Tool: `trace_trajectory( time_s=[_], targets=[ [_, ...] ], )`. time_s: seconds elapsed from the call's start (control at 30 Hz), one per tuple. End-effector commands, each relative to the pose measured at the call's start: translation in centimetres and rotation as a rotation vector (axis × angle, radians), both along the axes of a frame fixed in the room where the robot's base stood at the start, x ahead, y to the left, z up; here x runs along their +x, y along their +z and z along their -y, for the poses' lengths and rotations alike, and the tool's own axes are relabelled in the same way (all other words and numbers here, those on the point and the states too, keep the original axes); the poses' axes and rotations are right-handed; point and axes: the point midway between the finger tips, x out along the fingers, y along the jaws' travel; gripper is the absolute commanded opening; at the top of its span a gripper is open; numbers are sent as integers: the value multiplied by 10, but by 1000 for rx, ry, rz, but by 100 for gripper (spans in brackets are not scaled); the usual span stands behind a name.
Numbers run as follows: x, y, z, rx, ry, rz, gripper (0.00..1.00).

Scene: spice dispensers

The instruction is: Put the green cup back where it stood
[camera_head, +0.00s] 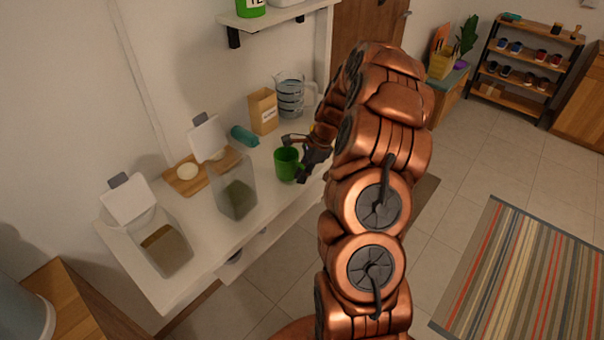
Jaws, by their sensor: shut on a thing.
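The green cup (286,165) is upright at the right part of the white counter (262,205), right of the clear dispensers. My gripper (298,158) is at the cup's right side and shut on it. My copper arm reaches in from the lower right and hides part of the counter behind it. I cannot tell whether the cup's base touches the counter or is slightly above it.
A teal cylinder (244,136), a paper bag (263,111) and a measuring jug (289,97) are behind. A wooden board (184,180) lies by the wall.

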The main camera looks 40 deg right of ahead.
Motion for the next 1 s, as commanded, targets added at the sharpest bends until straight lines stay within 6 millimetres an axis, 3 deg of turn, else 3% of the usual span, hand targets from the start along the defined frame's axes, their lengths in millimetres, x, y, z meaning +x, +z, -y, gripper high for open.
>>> trace_trajectory(
  time_s=[0.03, 0.07, 0.1, 0.3, 0.73, 1.0],
  targets=[
    [0, -2, 0, 0, 0, 0, 0],
    [0, -2, 0, 0, 0, 0, 13],
    [0, -2, 0, 0, 0, 0, 17],
    [0, -2, 0, 1, 0, -1, 37],
    [-1, 6, 2, 1, -1, 0, 37],
    [-6, 49, 22, -3, -3, 6, 37]
  ],
)
